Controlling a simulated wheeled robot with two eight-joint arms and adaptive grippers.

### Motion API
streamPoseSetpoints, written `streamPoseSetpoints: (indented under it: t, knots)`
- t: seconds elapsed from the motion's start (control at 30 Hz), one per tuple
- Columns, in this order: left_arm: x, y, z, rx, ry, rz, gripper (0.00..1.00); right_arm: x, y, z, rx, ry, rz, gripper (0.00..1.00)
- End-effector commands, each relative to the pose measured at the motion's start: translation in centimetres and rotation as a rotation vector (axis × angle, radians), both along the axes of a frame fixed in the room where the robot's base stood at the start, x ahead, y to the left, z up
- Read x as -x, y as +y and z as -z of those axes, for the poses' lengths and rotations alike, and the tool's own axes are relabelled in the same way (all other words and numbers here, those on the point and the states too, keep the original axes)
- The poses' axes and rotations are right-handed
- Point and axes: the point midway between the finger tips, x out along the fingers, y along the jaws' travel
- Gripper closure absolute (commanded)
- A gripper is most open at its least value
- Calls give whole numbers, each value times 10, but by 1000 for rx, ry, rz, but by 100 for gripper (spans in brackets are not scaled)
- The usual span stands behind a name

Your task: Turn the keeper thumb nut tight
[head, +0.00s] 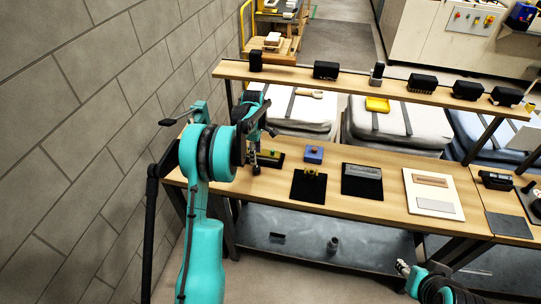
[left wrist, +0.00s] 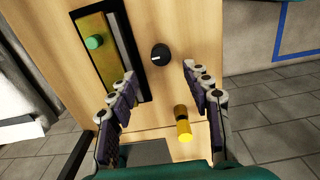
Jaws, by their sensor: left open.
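A round black knob with a white mark (left wrist: 160,54) sits on the wooden bench top in the left wrist view; I cannot tell for sure that it is the keeper thumb nut. My left gripper (left wrist: 158,88) is open, its fingers spread either side below the knob, apart from it and empty. A yellow cylinder with a dark band (left wrist: 183,125) is by the right finger. A brass strip on a black plate (left wrist: 110,60) with a green button (left wrist: 95,42) lies left of the knob. In the head view my left gripper (head: 256,160) hangs over the bench's left end. My right gripper (head: 403,267) shows small at lower right.
The bench (head: 395,213) carries a blue block (head: 314,154), a black board with a brass fitting (head: 309,188), a grey block on a black mat (head: 362,185) and a white board (head: 434,205). A raised shelf (head: 296,76) behind holds several black items. A block wall (head: 80,120) stands left.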

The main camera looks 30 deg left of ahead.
Motion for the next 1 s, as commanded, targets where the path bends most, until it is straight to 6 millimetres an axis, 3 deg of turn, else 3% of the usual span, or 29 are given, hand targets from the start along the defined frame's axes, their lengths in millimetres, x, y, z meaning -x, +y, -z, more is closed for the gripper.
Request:
streamPoseSetpoints:
  t: [0.5,0.87,1.0]
  knots:
    - [0,1,72,0,2,-5,51,0,0,15,0,0,0,60]
    - [0,1,79,0,1,-5,51,0,0,15,0,0,0,60]
    - [0,1,78,0,1,-5,82,0,0,15,0,0,0,60]
